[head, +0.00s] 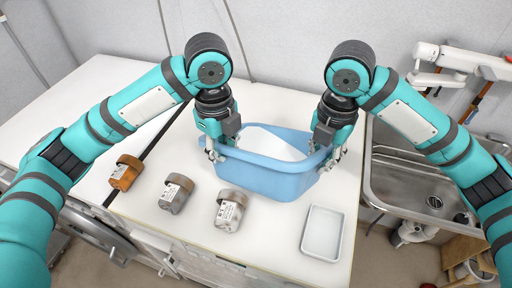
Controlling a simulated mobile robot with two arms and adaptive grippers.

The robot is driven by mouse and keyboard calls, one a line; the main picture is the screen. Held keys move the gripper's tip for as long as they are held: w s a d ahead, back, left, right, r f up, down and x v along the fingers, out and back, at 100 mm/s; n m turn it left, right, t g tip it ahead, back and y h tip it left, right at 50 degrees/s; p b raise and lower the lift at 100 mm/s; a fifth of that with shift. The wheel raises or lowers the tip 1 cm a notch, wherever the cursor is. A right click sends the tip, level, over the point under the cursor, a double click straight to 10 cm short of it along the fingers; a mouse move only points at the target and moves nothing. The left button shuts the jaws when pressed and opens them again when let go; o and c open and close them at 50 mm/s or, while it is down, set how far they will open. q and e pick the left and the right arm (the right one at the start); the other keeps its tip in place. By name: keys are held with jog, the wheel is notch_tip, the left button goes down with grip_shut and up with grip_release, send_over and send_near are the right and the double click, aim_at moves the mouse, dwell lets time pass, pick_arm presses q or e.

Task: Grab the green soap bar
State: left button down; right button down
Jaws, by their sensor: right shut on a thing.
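No green soap bar shows in the head view. A blue washtub (262,178) stands on the white counter, with something white (268,142) inside it; part of its inside is hidden. My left gripper (215,153) points down at the tub's left rim; whether its fingers are open or shut on the rim is unclear. My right gripper (331,163) points down at the tub's right rim and is shut on the tub there.
An orange-brown jar (124,174) and two grey jars with brown lids (173,195) (229,213) lie left and in front of the tub. An empty white tray (322,233) lies at front right. A metal sink (415,185) is at the right. The counter's back left is clear.

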pick_arm(q)
jog(key=shift+w+a, duration=0.2)
jog(key=shift+a, duration=0.05)
pick_arm(e)
jog(key=shift+w+d+f, duration=0.1)
jog(key=shift+d+f, duration=0.05)
jog(key=shift+d, duration=0.05)
